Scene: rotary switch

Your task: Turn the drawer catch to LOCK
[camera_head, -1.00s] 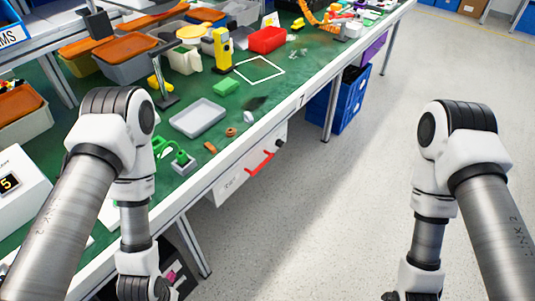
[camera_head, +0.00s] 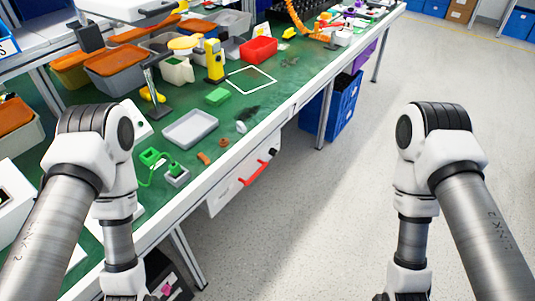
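The white drawer (camera_head: 229,189) hangs under the front edge of the green workbench and looks closed. It has a red bar handle (camera_head: 252,173). A small black knob (camera_head: 273,152), which looks like the catch, sits at the drawer's upper right end. Its exact setting is too small to read. My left arm reaches down in front of the bench at the left, and my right arm reaches down over the floor at the right. Both arms are well apart from the drawer. Both grippers lie below the bottom edge of the picture.
The green workbench (camera_head: 225,130) carries a grey tray (camera_head: 190,129), a green block (camera_head: 218,96), a red bin (camera_head: 259,50) and a yellow device (camera_head: 214,60). A blue crate (camera_head: 339,104) stands under the bench, right of the drawer. The floor (camera_head: 330,210) before the drawer is clear.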

